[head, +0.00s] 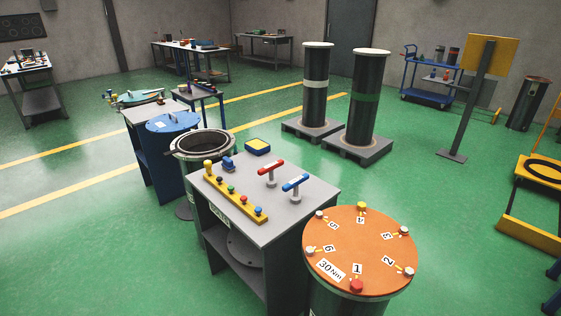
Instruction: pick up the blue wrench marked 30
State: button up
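A tool with a blue handle (296,182) rests on a small upright grey stand near the right edge of the grey-topped bench. It looks like the blue wrench, but any number on it is too small to read. A similar tool with a red handle (271,167) rests on its own stand just behind and to the left. My gripper is not in view.
The grey bench (262,219) also holds a yellow rack of coloured knobs (235,200) and a blue block (228,163). An orange-lidded cylinder (346,244), labelled 30Nm with numbered bolts, stands close at right. An open flanged cylinder (203,144) stands behind. Green floor (440,200) is clear at right.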

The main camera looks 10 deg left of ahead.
aim_at(296, 198)
jog(key=i+j, duration=0.1)
jog(key=j, duration=1.15)
jog(key=j+z, duration=0.1)
jog(key=j, duration=1.15)
jog(key=i, duration=0.05)
